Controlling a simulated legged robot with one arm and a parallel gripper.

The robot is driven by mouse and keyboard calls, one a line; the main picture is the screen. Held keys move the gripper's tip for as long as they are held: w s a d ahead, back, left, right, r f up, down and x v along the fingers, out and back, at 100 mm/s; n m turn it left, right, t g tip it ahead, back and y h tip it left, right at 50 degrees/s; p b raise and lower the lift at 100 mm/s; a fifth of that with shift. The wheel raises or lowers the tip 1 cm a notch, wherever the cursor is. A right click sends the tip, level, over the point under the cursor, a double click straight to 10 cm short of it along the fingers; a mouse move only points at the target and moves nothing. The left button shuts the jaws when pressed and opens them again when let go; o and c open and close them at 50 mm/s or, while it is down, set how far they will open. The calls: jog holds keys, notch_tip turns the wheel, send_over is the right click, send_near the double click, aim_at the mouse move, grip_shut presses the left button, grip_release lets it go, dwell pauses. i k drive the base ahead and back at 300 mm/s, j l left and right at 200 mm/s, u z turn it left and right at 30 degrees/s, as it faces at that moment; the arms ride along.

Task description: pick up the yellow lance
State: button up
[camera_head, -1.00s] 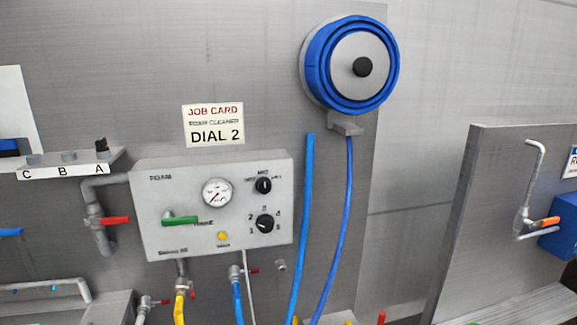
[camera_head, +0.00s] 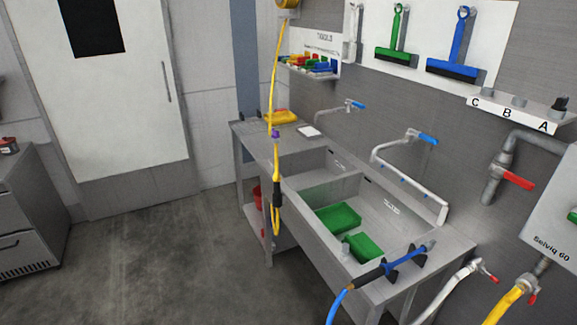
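A yellow hose (camera_head: 275,70) hangs down from a yellow reel (camera_head: 289,3) at the top. On its lower part is a purple piece (camera_head: 275,134), and below that a black grip (camera_head: 277,195) with a yellow looped end (camera_head: 275,222), which looks like the yellow lance. It hangs in front of the steel sink bench, apart from the floor. A blue lance (camera_head: 390,266) with a dark grip lies across black holders at the bench's near right end, with a blue hose. My gripper is not in view.
Two green tubs (camera_head: 338,216) sit in the sink (camera_head: 395,207). A yellow object (camera_head: 281,117) lies on the bench's far end. Open grey floor (camera_head: 165,265) lies left of the bench; a drawer cabinet (camera_head: 32,215) stands far left.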

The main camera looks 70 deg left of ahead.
aim_at(276, 179)
jog(key=u, duration=2.45)
jog(key=i+j+z, duration=0.1)
jog(key=i+j, duration=1.95)
jog(key=j, duration=0.1)
